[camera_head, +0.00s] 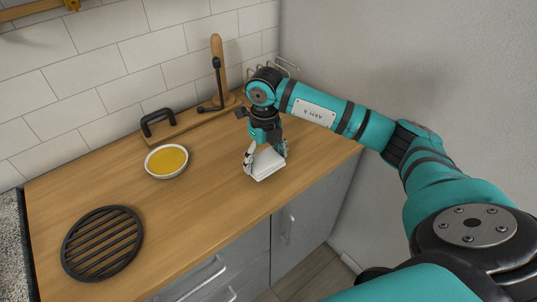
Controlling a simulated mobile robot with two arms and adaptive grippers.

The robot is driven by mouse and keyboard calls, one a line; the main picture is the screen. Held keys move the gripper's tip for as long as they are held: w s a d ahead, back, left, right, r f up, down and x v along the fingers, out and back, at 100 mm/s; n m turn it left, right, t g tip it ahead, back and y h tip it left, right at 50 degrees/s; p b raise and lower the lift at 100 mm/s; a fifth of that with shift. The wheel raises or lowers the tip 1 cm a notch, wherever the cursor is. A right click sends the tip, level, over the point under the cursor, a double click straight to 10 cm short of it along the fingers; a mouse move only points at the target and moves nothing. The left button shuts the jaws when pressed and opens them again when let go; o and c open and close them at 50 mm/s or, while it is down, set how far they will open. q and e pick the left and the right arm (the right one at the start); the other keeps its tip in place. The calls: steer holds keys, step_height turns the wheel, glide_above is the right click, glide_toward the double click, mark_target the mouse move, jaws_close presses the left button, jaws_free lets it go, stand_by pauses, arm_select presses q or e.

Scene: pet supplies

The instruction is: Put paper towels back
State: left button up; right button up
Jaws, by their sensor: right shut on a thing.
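A white, flat block that looks like the paper towels (268,166) is between the fingers of my right gripper (265,156), near the front edge of the wooden counter. My right gripper points down and is shut on it from both sides. I cannot tell whether the block touches the counter or is just above it. A wooden upright post with a black arm (217,72) stands on a wooden base at the back of the counter, behind and left of the gripper. My left gripper is not in view.
A white bowl with yellow contents (166,160) stands left of the gripper. A black round grate (102,242) lies at the front left. A black handled item (158,120) and a wire rack (286,68) are at the back. The middle counter (190,205) is clear.

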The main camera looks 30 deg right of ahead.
mark_target(269, 152)
steer(key=shift+w+d+f, duration=0.1)
steer(key=shift+w+d, duration=0.25)
steer(key=shift+d, duration=0.25)
steer(key=shift+w+d+f, duration=0.1)
steer(key=shift+w+d, duration=0.25)
steer(key=shift+d, duration=0.2)
steer(key=shift+f+p, duration=0.2)
steer(key=shift+p, duration=0.25)
step_height(269, 152, down, 2)
steer(key=shift+f+p, duration=0.15)
steer(key=shift+p, duration=0.4)
steer(key=shift+f, duration=0.3)
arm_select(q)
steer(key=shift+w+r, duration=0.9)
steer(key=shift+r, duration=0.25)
arm_select(e)
steer(key=o, duration=0.8)
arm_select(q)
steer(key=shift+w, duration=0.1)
